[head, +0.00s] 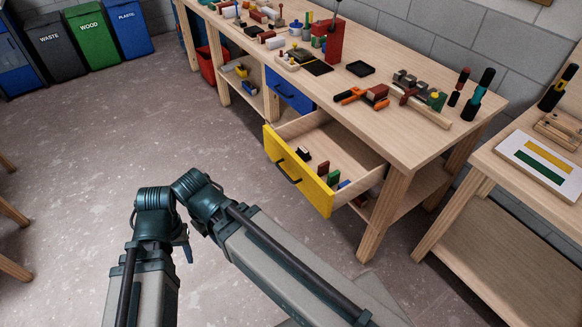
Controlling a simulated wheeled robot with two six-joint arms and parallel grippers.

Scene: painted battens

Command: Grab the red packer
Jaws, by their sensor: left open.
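A small dark red packer (322,168) stands upright in the open yellow-fronted drawer (350,148), close behind its front. A green packer (332,178) and a blue one (344,184) are just to its right, and a black and white piece (303,153) lies to its left. My left gripper (186,248) is mostly hidden behind its arm's dark joints, with only a small tip showing. It is open, over the floor, left of the drawer and well apart from it. My right gripper is out of view.
The workbench (425,135) carries an orange clamp (350,96) with a dark red block, a black tray (360,68) and several tools. A blue drawer (290,92) is beside the yellow one. A side table (500,170) stands at right.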

